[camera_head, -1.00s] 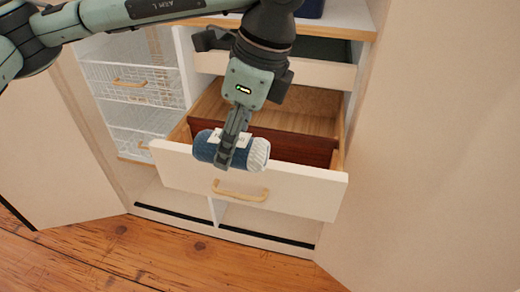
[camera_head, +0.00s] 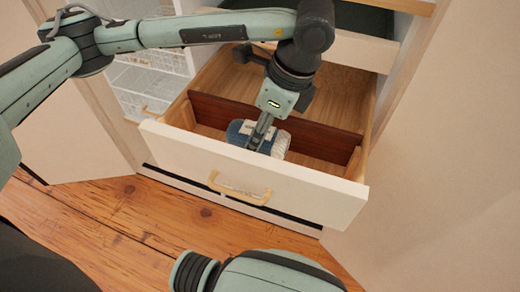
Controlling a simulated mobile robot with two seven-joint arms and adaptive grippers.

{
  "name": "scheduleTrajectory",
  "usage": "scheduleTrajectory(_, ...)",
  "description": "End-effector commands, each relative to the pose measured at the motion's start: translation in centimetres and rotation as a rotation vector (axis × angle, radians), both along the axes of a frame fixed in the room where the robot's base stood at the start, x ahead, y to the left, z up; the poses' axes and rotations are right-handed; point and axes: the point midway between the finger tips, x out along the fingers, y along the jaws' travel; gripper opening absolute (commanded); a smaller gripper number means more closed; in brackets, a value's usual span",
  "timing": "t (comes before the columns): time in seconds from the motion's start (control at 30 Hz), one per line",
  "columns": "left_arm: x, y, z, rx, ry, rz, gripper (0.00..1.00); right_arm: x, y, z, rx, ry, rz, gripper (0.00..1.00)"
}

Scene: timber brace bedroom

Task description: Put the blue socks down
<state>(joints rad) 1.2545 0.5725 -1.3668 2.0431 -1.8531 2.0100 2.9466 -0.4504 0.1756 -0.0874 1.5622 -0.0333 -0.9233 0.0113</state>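The blue socks (camera_head: 238,133) are a rolled bundle, blue at the left and white at the right, with a pale label. They are in the front compartment of the open drawer (camera_head: 300,191), between its white front panel and the dark red-brown divider (camera_head: 318,140). My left gripper (camera_head: 259,140) points down into this compartment and is shut on the socks. The drawer front hides their underside, so I cannot tell whether they touch the bottom. My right gripper is not in view; only part of my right arm shows at the bottom.
The wooden compartment behind the divider (camera_head: 335,100) looks empty where visible. White wire baskets (camera_head: 150,80) stand at the left. Another drawer (camera_head: 363,50) is above. Open cabinet doors flank the drawer, with wooden floor (camera_head: 130,225) in front.

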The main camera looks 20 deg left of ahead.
Motion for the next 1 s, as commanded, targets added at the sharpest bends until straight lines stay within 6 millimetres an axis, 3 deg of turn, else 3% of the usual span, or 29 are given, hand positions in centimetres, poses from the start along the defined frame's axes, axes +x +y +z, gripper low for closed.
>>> scheduleTrajectory(0.5, 0.0, 0.0, -6.1, 0.001, -0.001, 0.002, 0.2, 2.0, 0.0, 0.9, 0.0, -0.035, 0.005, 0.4)
scheduleTrajectory(0.7, 0.1, 0.0, -6.5, 0.0, -0.003, 0.001, 0.2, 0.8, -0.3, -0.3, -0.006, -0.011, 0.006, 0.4)
scheduleTrajectory(0.93, 0.1, 0.0, -6.6, 0.0, -0.003, 0.001, 0.2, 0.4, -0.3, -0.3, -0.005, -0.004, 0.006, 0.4)
scheduleTrajectory(0.97, 0.1, 0.0, -6.6, 0.0, -0.002, 0.0, 0.53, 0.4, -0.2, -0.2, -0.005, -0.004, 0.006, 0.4)
scheduleTrajectory(1.0, 0.0, 0.0, -6.6, 0.0, -0.001, 0.001, 0.58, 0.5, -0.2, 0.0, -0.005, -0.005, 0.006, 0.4)
